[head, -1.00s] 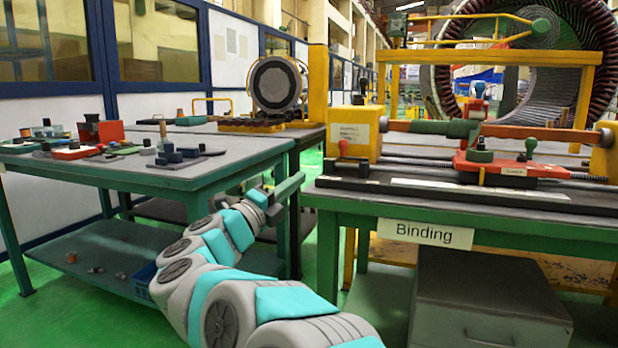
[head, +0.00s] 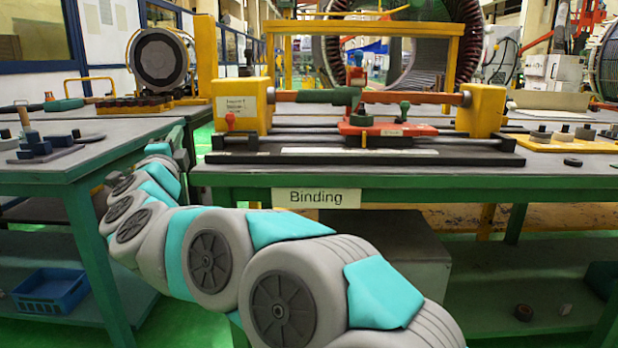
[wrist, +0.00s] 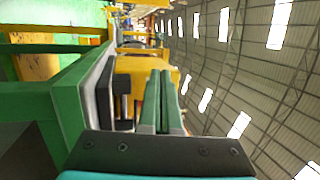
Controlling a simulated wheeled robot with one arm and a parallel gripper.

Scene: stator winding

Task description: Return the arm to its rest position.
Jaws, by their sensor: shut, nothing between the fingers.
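My gripper (head: 182,158) is at the far end of my grey and turquoise arm, in the gap between the left bench and the Binding bench. In the head view it is small and partly hidden by my wrist. In the wrist view my gripper (wrist: 161,78) shows its two green fingers side by side, touching, with nothing between them. My arm reaches away from the lower right of the head view toward the left corner of the Binding bench.
The Binding bench (head: 420,180) carries a rig with yellow end blocks (head: 242,104) and a red carriage (head: 388,129). The left bench (head: 105,150) holds small parts, with a blue crate (head: 50,290) on its lower shelf. Green floor shows between the benches.

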